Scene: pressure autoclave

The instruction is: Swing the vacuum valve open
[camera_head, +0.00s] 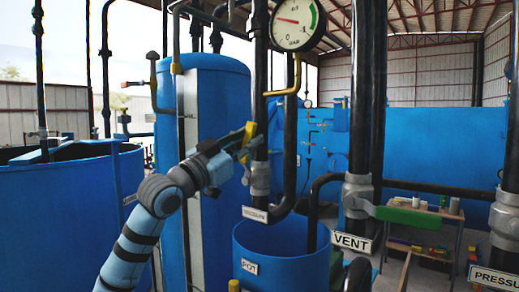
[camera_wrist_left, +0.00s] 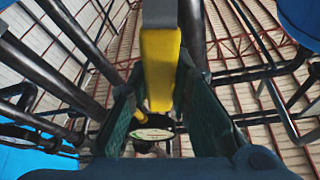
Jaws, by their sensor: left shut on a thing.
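The vacuum valve (camera_head: 260,178) is a grey body on a dark vertical pipe, above a white label (camera_head: 255,214) that seems to read VACUUM. Its yellow handle (camera_head: 249,131) points upward beside the pipe. My left gripper (camera_head: 240,142) reaches in from the left and is shut on this handle. In the left wrist view the yellow handle (camera_wrist_left: 160,70) runs between the two dark fingers of my left gripper (camera_wrist_left: 162,105). The fingers partly hide the handle in the head view. My right gripper is not in view.
A vent valve with a green handle (camera_head: 420,217) stands to the right, with a pressure valve (camera_head: 505,215) at the right edge. A round gauge (camera_head: 298,24) hangs above. A blue pot (camera_head: 285,268) stands below. Black vertical pipes crowd the space right of my gripper.

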